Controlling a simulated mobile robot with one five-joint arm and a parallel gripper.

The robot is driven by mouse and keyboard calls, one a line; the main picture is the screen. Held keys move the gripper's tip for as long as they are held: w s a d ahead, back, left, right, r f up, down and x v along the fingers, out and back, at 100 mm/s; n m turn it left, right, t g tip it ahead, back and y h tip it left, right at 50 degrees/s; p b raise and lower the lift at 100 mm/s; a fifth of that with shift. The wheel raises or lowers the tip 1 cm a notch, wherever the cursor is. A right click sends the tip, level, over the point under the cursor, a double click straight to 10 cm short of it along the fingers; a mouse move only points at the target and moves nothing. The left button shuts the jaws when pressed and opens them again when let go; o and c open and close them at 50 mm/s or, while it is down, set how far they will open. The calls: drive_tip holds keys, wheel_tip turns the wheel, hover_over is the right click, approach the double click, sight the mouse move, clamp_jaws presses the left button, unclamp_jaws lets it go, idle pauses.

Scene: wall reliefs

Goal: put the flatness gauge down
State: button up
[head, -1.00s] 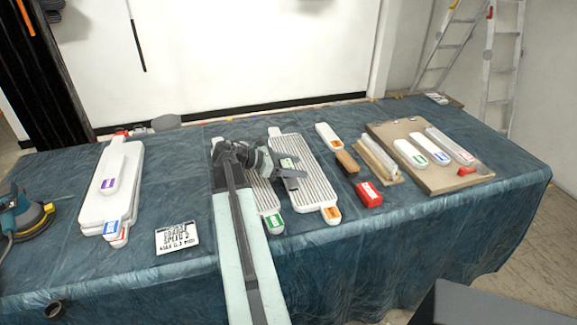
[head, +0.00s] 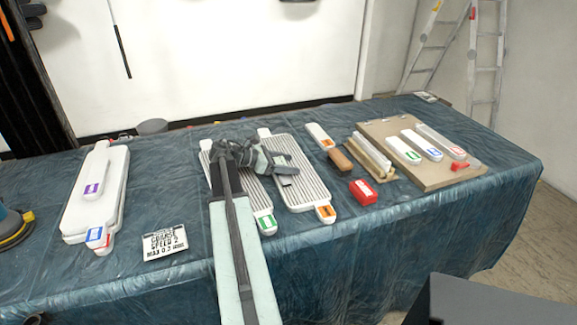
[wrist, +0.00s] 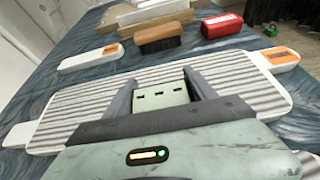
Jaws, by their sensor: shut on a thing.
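My gripper (head: 286,168) is over the right-hand ribbed white panel (head: 308,176) on the covered table. In the wrist view, my gripper (wrist: 160,80) has its two dark fingers closed on the sides of a small pale grey-green block with dark slots, which I take to be the flatness gauge (wrist: 160,97). The block's underside is hidden, so I cannot tell whether it touches the panel. The ribbed panel also fills the middle of the wrist view (wrist: 75,110).
Beyond the panel lie a white orange-labelled piece (head: 319,135), a brown brush (head: 340,160) and a red block (head: 363,192). A board (head: 445,176) with labelled pieces is at right. White panels (head: 75,215) and a sign (head: 164,241) are at left, with bare cloth between.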

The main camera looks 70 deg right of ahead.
drive_tip(key=shift+f, duration=0.2)
drive_tip(key=o, duration=1.7)
drive_tip(key=shift+r, duration=0.1)
drive_tip(key=shift+w+r, duration=0.1)
drive_tip(key=shift+r, duration=0.2)
drive_tip(key=shift+p+v, duration=2.3)
drive_tip(key=shift+v, duration=3.6)
drive_tip(key=shift+a+f, duration=0.15)
drive_tip(key=shift+f, duration=0.05)
